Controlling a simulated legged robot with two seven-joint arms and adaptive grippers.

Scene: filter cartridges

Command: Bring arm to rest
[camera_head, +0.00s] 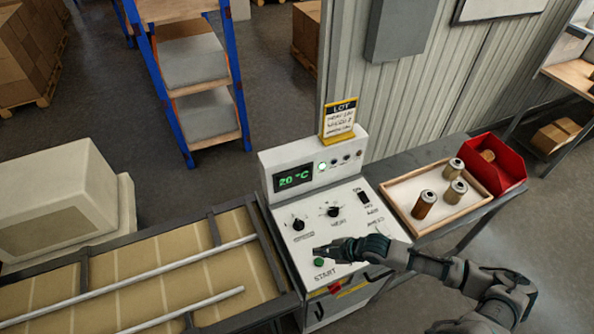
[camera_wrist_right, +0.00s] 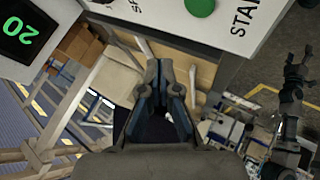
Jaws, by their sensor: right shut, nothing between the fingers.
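My right gripper (camera_head: 325,250) is over the control panel of the white test machine (camera_head: 290,222), beside the green START button (camera_head: 319,262). Its arm comes in from the lower right and stretches across the panel's front. In the right wrist view the gripper (camera_wrist_right: 160,75) has its fingers close together and holds nothing. The green button also shows at the top of that view (camera_wrist_right: 201,6), clear of the fingers. My left gripper is outside the head view; a grey gripper at the right of the wrist view (camera_wrist_right: 298,65) appears to be it, with its fingers apart.
A wooden-rimmed tray (camera_head: 418,232) with several cartridges stands right of the machine, beside a red bin (camera_head: 510,168). A yellow LOT sign (camera_head: 340,119) stands on the machine's 20 °C display housing. A conveyor (camera_head: 125,262) with metal rails lies left.

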